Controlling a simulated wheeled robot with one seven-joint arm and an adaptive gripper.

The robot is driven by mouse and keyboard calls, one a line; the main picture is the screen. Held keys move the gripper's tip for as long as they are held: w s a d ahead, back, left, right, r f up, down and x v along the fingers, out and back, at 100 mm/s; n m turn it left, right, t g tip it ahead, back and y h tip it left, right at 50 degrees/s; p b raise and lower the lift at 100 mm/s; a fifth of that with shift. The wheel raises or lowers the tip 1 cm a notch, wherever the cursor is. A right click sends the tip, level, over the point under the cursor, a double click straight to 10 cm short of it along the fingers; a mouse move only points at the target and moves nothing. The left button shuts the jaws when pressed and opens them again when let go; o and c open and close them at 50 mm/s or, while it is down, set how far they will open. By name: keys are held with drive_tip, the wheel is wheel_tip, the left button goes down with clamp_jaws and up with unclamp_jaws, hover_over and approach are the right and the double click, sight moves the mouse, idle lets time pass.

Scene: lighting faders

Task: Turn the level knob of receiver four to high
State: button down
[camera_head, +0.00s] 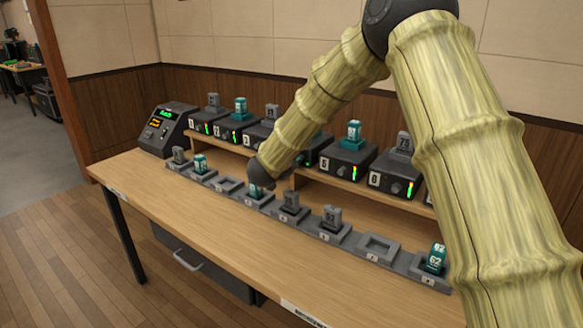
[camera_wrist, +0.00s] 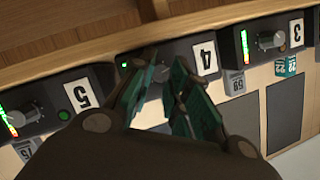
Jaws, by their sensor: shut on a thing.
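Receiver four is a dark box with a white "4" label (camera_wrist: 205,57) in the wrist view. A small green light (camera_wrist: 124,65) shows at its left end. My gripper (camera_wrist: 163,82) is at its front, its green finger pads closed around the level knob (camera_wrist: 161,74). The knob is mostly hidden between the pads, so its pointer cannot be read. Receiver four's level bar is hidden or too small to tell. In the head view my arm covers most of receiver four, and the fingers are hidden.
Receiver five (camera_head: 345,162) and receiver three (camera_wrist: 270,40) flank receiver four, with lit bars and knobs. A row of grey charging trays (camera_head: 378,248), some holding numbered packs, lies in front on the wooden desk (camera_head: 215,235). A dark console (camera_head: 166,130) stands at the left end.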

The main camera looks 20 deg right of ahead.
drive_tip(key=shift+s+d+f+m+t+h+b, duration=0.2)
drive_tip(key=shift+m+t+b, duration=0.55)
drive_tip(key=shift+m+b, duration=1.5)
drive_tip(key=shift+w+a+f+m+t+h+b, duration=0.2)
drive_tip(key=shift+m+t+b, duration=0.8)
drive_tip(key=shift+b, duration=2.2)
drive_tip(key=shift+s+d+f+m+t+b, duration=0.2)
drive_tip(key=shift+f+m+t+b, duration=0.25)
drive_tip(key=shift+m+b, duration=1.9)
drive_tip(key=shift+r+n+b, duration=0.2)
drive_tip(key=shift+n+b, duration=0.1)
drive_tip(key=shift+b, duration=0.2)
drive_tip(key=c, duration=1.3)
unclamp_jaws()
drive_tip(key=shift+d, duration=0.1)
drive_tip(key=shift+a, duration=0.2)
